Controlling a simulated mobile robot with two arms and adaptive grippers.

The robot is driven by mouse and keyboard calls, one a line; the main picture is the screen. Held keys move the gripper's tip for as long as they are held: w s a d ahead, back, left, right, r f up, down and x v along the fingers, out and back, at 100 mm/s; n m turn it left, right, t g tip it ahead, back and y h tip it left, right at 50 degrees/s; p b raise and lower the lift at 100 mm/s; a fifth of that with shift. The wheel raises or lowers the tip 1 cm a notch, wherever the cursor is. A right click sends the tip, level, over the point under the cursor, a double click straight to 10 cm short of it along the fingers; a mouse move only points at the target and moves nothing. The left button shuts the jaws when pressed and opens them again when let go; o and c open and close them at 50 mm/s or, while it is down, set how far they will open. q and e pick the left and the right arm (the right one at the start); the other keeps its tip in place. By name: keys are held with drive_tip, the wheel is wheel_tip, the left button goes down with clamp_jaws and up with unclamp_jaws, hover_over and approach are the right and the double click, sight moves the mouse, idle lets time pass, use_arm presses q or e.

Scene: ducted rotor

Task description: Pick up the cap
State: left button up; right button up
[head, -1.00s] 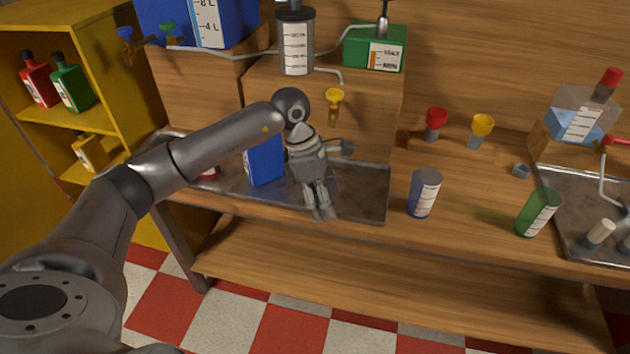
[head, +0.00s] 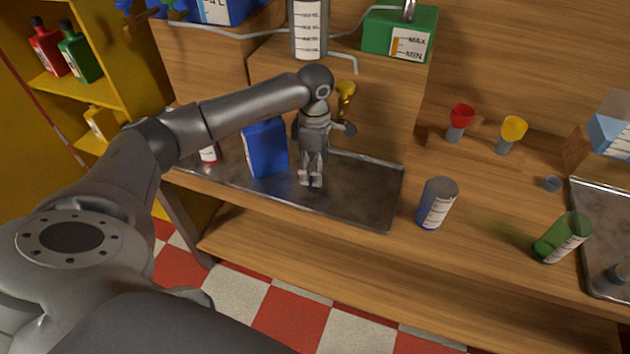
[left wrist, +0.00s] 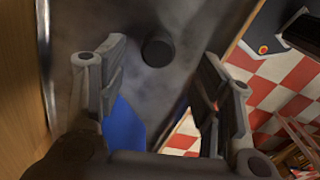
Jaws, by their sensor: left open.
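A dark, round, cap-like piece (left wrist: 158,49) lies on the grey metal tray (left wrist: 85,20) in the left wrist view. It appears ahead of and between my open left fingers (left wrist: 163,62), apart from both. In the head view my left gripper (head: 311,178) points down over the tray (head: 375,205), just right of a blue container (head: 265,148). I cannot make out the dark piece there; the gripper may hide it. My right gripper is not in view.
A red-and-white bottle (head: 208,153) stands left of the blue container, which also shows in the left wrist view (left wrist: 122,125).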

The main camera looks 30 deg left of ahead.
use_arm(q)
wheel_tip(320, 180, down, 4)
drive_tip(key=shift+w+d+r+p, duration=0.1)
drive_tip(key=shift+d+p, duration=0.05)
drive_tip(key=shift+p, duration=0.55)
drive_tip(key=shift+f, duration=0.6)
drive_tip(key=shift+c, duration=0.5)
drive_tip(key=c, duration=0.7)
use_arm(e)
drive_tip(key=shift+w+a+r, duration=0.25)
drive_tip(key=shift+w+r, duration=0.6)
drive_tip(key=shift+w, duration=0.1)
